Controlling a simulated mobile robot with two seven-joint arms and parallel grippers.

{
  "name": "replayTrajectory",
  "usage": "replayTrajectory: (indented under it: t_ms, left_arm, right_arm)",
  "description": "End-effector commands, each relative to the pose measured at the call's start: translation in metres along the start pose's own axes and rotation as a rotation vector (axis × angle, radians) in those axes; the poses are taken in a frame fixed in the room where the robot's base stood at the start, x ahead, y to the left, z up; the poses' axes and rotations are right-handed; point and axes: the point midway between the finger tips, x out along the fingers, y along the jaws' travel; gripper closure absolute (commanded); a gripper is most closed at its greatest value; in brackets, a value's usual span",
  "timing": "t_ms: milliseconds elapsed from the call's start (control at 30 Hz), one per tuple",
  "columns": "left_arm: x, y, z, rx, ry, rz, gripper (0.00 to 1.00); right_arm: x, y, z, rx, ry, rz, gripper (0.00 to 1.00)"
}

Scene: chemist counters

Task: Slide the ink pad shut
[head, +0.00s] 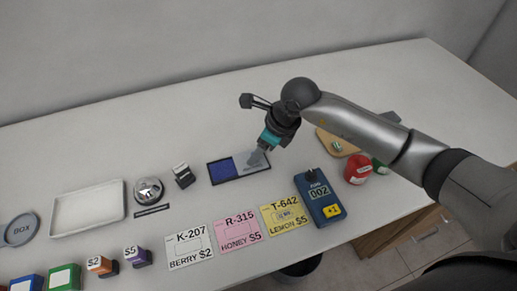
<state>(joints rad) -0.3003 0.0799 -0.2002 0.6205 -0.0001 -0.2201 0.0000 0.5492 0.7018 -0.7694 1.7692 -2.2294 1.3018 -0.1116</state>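The ink pad (222,171) lies flat on the counter near the middle of the head view. Its left part shows a bare blue pad, and its right part is covered by a grey sliding lid (250,169) in a dark frame. My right gripper (257,158) points down at the right part of the ink pad, its tips at or just above the lid. I cannot tell whether they touch it or whether the fingers are closed. The gripper hides the far right part of the lid. My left gripper is out of view.
A small black stamp (183,175) and a silver bell (148,190) stand left of the pad. Price cards (236,230) lie in front. A blue card terminal (320,198) and a red container (357,169) stand to the right. The counter behind is clear.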

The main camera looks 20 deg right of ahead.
Motion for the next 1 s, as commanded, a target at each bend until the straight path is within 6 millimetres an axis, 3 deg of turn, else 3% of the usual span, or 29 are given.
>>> replayTrajectory:
  t_ms: [200,700,1000]
  left_arm:
    - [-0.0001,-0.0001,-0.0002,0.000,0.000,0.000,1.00]
    - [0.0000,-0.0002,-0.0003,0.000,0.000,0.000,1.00]
    - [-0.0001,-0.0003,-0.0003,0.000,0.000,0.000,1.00]
  right_arm:
    - [0.0001,0.0001,0.0000,0.000,0.000,0.000,0.44]
    - [-0.0004,0.0000,0.0001,0.000,-0.001,0.000,1.00]
    - [-0.0005,-0.0001,0.0002,0.000,-0.001,0.000,1.00]
